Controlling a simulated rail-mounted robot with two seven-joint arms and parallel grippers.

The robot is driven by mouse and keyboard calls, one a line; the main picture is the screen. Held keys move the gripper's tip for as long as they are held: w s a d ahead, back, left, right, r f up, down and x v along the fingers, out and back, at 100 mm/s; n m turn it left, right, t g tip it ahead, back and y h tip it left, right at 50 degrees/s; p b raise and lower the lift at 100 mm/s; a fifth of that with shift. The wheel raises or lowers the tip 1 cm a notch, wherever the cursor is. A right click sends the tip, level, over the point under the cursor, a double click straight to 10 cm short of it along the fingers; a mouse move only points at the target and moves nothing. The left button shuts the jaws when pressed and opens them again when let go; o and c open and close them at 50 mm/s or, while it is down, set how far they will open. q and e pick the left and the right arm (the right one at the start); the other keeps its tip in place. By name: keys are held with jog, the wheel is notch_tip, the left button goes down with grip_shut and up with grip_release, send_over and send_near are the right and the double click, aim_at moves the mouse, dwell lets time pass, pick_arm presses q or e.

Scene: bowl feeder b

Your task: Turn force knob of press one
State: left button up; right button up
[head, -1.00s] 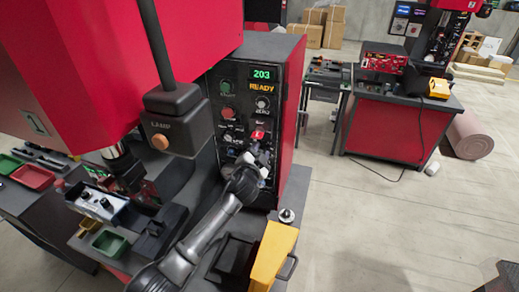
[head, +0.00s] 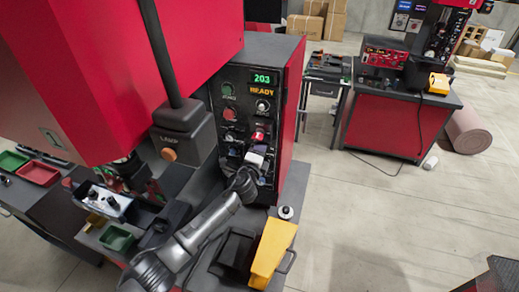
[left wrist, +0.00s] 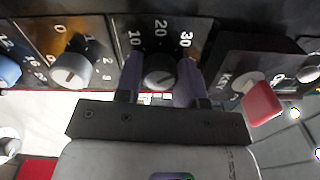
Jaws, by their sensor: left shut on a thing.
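The press with the number 1 on its red housing (head: 60,100) fills the left of the head view. Its dark control panel (head: 283,80) shows 203 and READY. In the left wrist view a dark round knob (left wrist: 160,77) sits under a scale marked 10, 20, 30. My left gripper (left wrist: 160,88) is shut on this knob, one finger on each side. In the head view my left gripper (head: 254,160) is at the lower part of the panel and hides the knob. My right gripper is not in view.
Beside the held knob are a grey knob (left wrist: 72,70) on the left and a key switch with a red tag (left wrist: 262,103) on the right. A yellow box-like part (head: 271,253) stands below the panel. A second red press (head: 400,115) stands at the back right.

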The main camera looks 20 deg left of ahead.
pick_arm(q)
jog(key=shift+m+p, duration=1.3)
jog(key=shift+m, duration=2.2)
jog(key=o, duration=0.9)
jog(key=shift+s, duration=0.1)
